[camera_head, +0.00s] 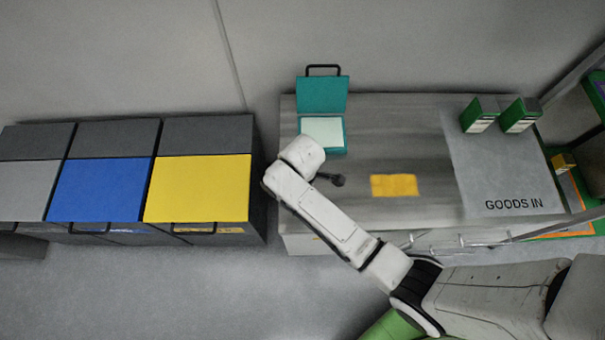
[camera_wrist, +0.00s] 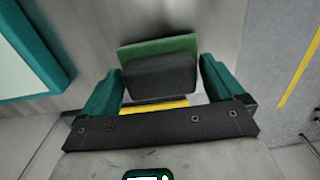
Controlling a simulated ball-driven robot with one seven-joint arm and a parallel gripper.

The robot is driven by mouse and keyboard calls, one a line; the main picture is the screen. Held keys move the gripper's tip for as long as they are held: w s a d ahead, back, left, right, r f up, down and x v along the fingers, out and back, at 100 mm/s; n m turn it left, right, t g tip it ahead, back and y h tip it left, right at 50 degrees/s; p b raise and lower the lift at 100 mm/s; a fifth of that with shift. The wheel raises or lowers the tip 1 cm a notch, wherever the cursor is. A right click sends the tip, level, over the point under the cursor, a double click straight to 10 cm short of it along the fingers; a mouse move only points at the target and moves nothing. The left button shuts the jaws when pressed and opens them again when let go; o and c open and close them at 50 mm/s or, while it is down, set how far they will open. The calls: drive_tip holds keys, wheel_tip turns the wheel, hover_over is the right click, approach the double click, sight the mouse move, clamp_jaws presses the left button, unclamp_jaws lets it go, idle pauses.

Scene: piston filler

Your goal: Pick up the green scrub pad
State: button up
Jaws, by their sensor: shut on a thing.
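In the wrist view, the green scrub pad (camera_wrist: 150,47) shows as a green strip above a dark grey block-like part (camera_wrist: 160,78). It sits between the two teal fingers of my gripper (camera_wrist: 160,80), which is shut on it. Whether the pad touches a surface is not clear. In the head view my arm covers most of the gripper and the pad cannot be made out. A small dark piece (camera_head: 332,179) sticks out beside the arm's end, over the bench.
The grey bench (camera_head: 395,125) carries an open teal case (camera_head: 322,96), a yellow sheet (camera_head: 395,185) and a "GOODS IN" area (camera_head: 500,170) with two green boxes (camera_head: 480,114). Bins with grey, blue and yellow (camera_head: 198,188) fronts stand left. The bench middle is mostly clear.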

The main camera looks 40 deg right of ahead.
wheel_tip(320, 180, up, 3)
drive_tip(key=shift+f, duration=0.15)
drive_tip(key=s+d+r+p, duration=0.1)
drive_tip(key=s+d+r, duration=0.2)
drive_tip(key=s+r, duration=0.6)
drive_tip(key=s, duration=0.4)
drive_tip(key=shift+s+d+r, duration=0.25)
drive_tip(key=shift+d+r, duration=0.05)
drive_tip(key=shift+d, duration=0.05)
